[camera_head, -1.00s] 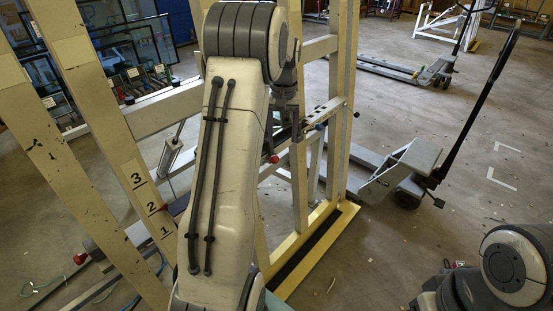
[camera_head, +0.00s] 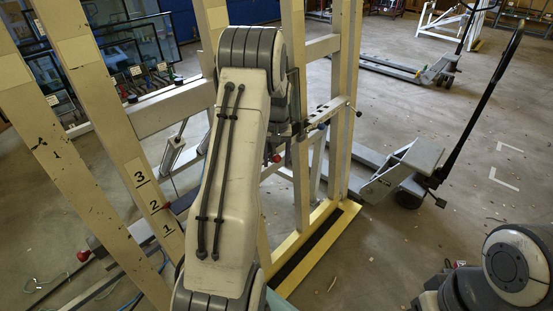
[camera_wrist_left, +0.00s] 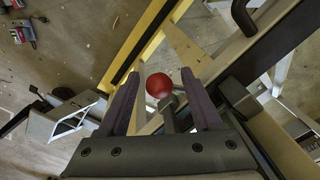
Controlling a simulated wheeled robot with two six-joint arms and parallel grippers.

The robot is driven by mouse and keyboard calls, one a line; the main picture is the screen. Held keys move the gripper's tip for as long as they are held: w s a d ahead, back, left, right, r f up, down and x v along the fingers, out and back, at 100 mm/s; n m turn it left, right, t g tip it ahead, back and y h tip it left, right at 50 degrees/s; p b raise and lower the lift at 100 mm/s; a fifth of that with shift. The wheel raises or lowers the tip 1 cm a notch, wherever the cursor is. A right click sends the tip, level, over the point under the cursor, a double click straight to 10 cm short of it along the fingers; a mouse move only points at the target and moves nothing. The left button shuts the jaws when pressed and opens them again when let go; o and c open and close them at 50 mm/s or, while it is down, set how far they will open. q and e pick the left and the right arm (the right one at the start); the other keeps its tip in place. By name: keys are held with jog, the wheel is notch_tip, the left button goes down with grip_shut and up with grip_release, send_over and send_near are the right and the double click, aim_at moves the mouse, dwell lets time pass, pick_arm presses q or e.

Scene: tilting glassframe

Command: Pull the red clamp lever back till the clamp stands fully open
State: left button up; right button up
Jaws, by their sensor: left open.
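The red ball knob of the clamp lever (camera_wrist_left: 158,85) shows in the left wrist view between the two fingers of my left gripper (camera_wrist_left: 160,79). The fingers stand apart on either side of the knob, with a gap to the left finger; contact on the right is unclear. A short grey stem runs from the knob towards the palm. In the head view a small red knob (camera_head: 276,157) shows just right of my left forearm, by the cream frame (camera_head: 300,180). My forearm hides much of the left gripper there. My right gripper is out of view.
Cream uprights with numbers (camera_head: 138,178) stand left of my forearm. Dark bars and a black handle (camera_wrist_left: 243,17) lie close to the gripper in the wrist view. A pallet truck (camera_head: 410,170) stands to the right, with open floor around it.

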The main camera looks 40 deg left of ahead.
pick_arm(q)
grip_shut()
jog(key=shift+r, duration=0.1)
dwell(1.2)
